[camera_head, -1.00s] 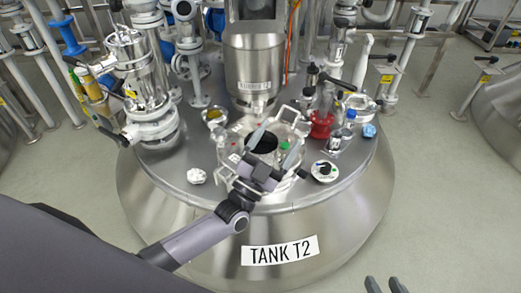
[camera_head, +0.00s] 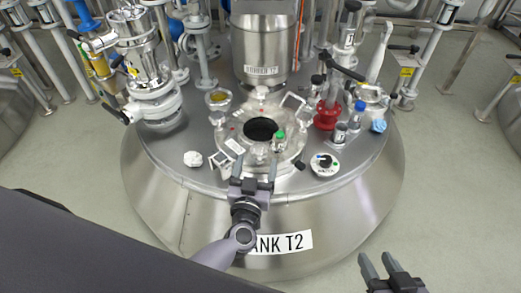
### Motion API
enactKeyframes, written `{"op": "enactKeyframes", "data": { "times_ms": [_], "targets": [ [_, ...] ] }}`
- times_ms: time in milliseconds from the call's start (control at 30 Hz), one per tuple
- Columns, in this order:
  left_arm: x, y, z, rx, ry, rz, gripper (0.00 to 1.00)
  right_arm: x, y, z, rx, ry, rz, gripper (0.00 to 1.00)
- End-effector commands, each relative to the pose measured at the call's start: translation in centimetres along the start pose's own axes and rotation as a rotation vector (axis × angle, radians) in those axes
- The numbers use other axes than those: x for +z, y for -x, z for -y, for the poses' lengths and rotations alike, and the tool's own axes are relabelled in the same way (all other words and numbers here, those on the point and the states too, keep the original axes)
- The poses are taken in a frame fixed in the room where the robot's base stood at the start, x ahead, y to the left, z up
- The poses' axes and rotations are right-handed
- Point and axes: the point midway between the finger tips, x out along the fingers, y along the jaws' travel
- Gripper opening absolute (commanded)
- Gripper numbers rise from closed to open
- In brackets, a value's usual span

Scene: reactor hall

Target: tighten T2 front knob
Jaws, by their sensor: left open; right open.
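Tank T2 (camera_head: 160,185) has a round metal hatch (camera_head: 287,155) on its top, with a dark opening and clamps or knobs around its rim. My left gripper (camera_head: 254,168) is open at the hatch's front rim, its two fingers pointing away from me. The front knob is hard to make out; it may be between or behind these fingers, and I cannot tell whether they touch it. My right gripper (camera_head: 379,264) is open and empty at the lower right, apart from the tank.
A round dial (camera_head: 324,164) is right of the hatch, and a crumpled white cloth (camera_head: 193,159) is left. A red fitting (camera_head: 327,115), a blue-capped bottle (camera_head: 356,116) and a blue crumpled item (camera_head: 378,125) stand at the right. The stirrer housing (camera_head: 258,40) rises behind.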

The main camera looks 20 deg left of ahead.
Motion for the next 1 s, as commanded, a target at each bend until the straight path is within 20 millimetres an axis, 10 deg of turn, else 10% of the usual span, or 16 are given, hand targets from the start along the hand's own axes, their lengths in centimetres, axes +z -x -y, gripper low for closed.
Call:
{"op": "enactKeyframes", "data": {
  "times_ms": [500, 933, 1000],
  "targets": [
    [0.3, -6.1, 0.0, 0.000, 0.000, -0.005, 0.80, -0.4, -1.6, 1.9, -0.075, -0.048, -0.062, 0.43],
    [0.0, -7.2, 0.0, 0.000, -0.001, -0.002, 0.80, -0.7, -1.8, 2.5, -0.100, -0.077, -0.070, 0.43],
    [0.0, -7.2, 0.0, 0.000, -0.001, -0.002, 0.60, -0.7, -1.8, 2.5, -0.100, -0.077, -0.070, 0.43]
  ]
}}
